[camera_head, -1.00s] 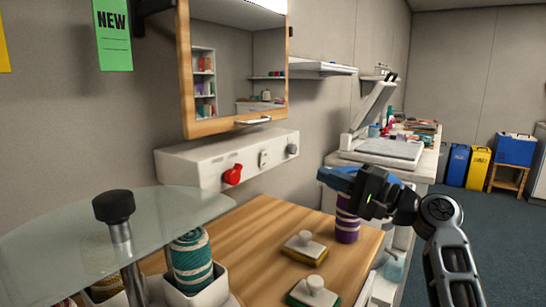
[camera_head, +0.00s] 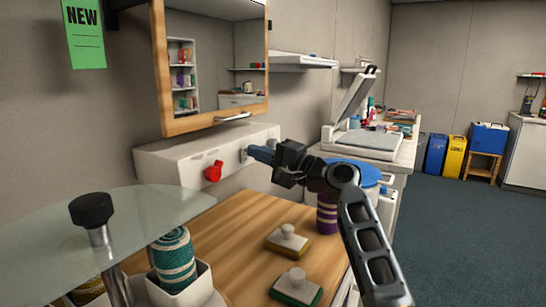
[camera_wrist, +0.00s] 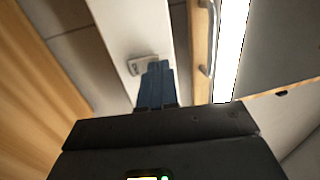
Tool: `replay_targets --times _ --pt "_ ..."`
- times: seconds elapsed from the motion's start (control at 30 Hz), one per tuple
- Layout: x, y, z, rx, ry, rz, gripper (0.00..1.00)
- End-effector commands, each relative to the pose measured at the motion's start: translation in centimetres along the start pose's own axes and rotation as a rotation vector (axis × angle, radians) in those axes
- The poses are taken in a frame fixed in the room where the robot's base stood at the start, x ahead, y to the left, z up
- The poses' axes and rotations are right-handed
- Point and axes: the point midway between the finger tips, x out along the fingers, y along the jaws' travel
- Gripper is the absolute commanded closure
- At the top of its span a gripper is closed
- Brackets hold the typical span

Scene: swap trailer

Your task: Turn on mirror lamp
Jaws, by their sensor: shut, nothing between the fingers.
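The mirror cabinet (camera_head: 215,75) hangs on the wall with a wooden frame and a metal handle (camera_head: 233,117). Below it is a white panel box (camera_head: 165,166) with a red knob (camera_head: 213,171) and a small light switch plate (camera_head: 244,155). My gripper (camera_head: 251,151) is shut and empty, its blue fingers pointing at the switch. In the wrist view the fingertips (camera_wrist: 157,64) lie over the right side of the switch plate (camera_wrist: 138,64); I cannot tell whether they touch it.
A wooden counter (camera_head: 225,220) below holds two handled sponges (camera_head: 287,239) (camera_head: 297,284) and a purple striped roll (camera_head: 327,214). A glass shelf (camera_head: 150,204) juts in at left, above a teal roll (camera_head: 175,258). Open floor lies at right.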

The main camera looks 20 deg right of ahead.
Motion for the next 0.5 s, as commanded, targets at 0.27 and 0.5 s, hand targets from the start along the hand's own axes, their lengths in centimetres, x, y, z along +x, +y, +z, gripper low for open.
replay_targets --times 0.27,0.5 --pt "0.60 -0.04 -0.03 -0.001 0.001 -0.001 1.00" --pt "0.64 -0.20 -0.03 0.000 0.001 0.004 1.00"
